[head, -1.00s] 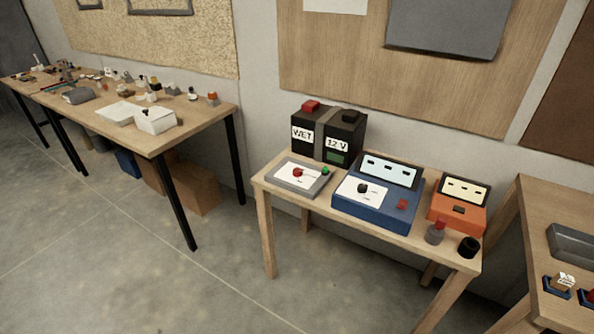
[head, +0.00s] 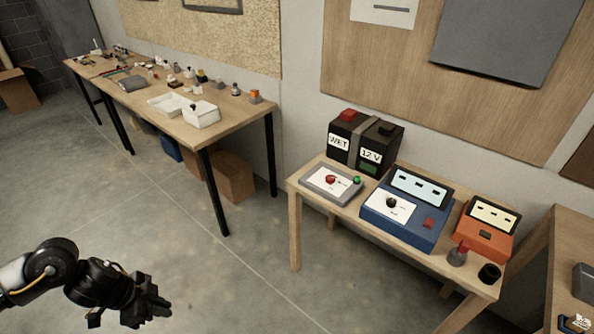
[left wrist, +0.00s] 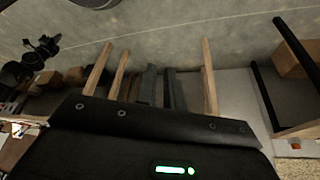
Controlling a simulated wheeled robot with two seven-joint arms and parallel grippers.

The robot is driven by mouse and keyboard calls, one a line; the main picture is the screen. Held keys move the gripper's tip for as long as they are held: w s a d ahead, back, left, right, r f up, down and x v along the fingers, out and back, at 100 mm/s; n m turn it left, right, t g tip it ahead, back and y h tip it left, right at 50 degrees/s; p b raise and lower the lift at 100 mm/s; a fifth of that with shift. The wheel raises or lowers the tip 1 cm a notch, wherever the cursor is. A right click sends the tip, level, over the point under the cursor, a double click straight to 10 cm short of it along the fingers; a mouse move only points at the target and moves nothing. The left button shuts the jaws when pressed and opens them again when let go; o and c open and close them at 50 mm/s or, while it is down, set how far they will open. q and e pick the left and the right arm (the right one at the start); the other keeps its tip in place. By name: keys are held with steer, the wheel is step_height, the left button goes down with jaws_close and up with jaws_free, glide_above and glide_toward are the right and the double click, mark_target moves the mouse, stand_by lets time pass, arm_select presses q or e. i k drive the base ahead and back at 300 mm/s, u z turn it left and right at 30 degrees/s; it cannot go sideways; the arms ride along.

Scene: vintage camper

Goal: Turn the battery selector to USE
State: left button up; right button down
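A grey panel (head: 331,185) with a white face, a red knob (head: 330,180) and a green button stands on the small wooden table. Beside it is a blue unit (head: 404,215) with a black dial (head: 391,202) on a white face. The dial markings are too small to read, so I cannot tell which control is the selector or where it points. My left gripper (head: 150,309) is low over the floor at the lower left, well apart from the table. Whether its fingers are open is unclear. A dark jointed shape at the left of the wrist view may be my right arm.
An orange unit (head: 486,231) and small cylinders are at the table's right. A long cluttered workbench (head: 228,124) is at the back left. The floor before the small table is clear.

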mark_target(329, 179)
steer(key=u, duration=0.85)
steer(key=i, duration=3)
steer(key=z, duration=1.6)
steer(key=i, duration=0.15)
steer(key=z, duration=2.95)
